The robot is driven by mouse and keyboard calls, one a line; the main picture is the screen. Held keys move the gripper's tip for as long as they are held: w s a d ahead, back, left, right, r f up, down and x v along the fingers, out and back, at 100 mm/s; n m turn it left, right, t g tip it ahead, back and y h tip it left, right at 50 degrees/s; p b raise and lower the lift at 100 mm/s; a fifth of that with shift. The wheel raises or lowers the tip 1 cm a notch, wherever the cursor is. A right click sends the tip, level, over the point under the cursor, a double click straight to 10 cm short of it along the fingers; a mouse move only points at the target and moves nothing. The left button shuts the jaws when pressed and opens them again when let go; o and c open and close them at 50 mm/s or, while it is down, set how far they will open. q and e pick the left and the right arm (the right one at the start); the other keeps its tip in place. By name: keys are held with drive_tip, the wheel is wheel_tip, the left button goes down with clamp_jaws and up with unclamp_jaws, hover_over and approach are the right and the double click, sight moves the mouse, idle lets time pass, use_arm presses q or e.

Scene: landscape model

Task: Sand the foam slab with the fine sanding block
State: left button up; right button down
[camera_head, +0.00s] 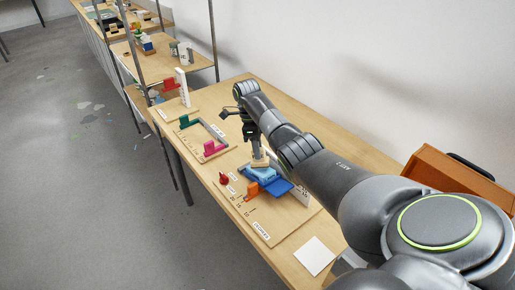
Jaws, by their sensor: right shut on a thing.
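My right arm reaches in from the right, and its gripper (259,150) points down over the wooden table. It is shut on a small beige block (260,160), which looks like the sanding block; any fine-grit mark is too small to read. The block is at the top of a light blue slab (261,173), which looks like the foam slab. I cannot tell whether block and slab touch. A darker blue flat piece (280,187) shows under and beside the slab. My left gripper is not in view.
An orange block (253,190) and a red knob-like piece (224,179) stand close to the slab on a marked board (268,227). Green (184,121) and magenta (210,147) pieces stand farther left. A white sheet (314,256) lies near the front. A brown case (455,180) is at right.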

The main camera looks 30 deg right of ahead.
sight(264, 162)
drive_tip(key=shift+b+x, duration=0.4)
drive_tip(key=shift+x, duration=0.7)
drive_tip(key=s+p, duration=0.1)
drive_tip(key=p, duration=0.1)
drive_tip(key=shift+s+r+p, duration=0.1)
drive_tip(key=shift+r+p, duration=0.25)
drive_tip(key=shift+p, duration=0.05)
drive_tip(key=s+p, duration=0.2)
drive_tip(key=p, duration=0.1)
drive_tip(key=shift+s+d+r, duration=0.1)
drive_tip(key=shift+d+r, duration=0.05)
drive_tip(key=shift+r, duration=0.1)
drive_tip(key=shift+s+p, duration=0.3)
drive_tip(key=shift+p, duration=0.2)
drive_tip(key=shift+w+f+b, duration=0.2)
drive_tip(key=shift+f+b, duration=0.1)
drive_tip(key=shift+b, duration=0.3)
drive_tip(key=shift+w+f+b, duration=0.2)
drive_tip(key=shift+w+b, duration=0.45)
drive_tip(key=shift+b, duration=0.55)
drive_tip(key=w+b, duration=0.1)
drive_tip(key=b, duration=0.1)
drive_tip(key=w+b, duration=0.1)
drive_tip(key=b, duration=0.1)
drive_tip(key=shift+w+a+f, duration=0.1)
drive_tip(key=shift+a+f, duration=0.1)
drive_tip(key=shift+r, duration=0.1)
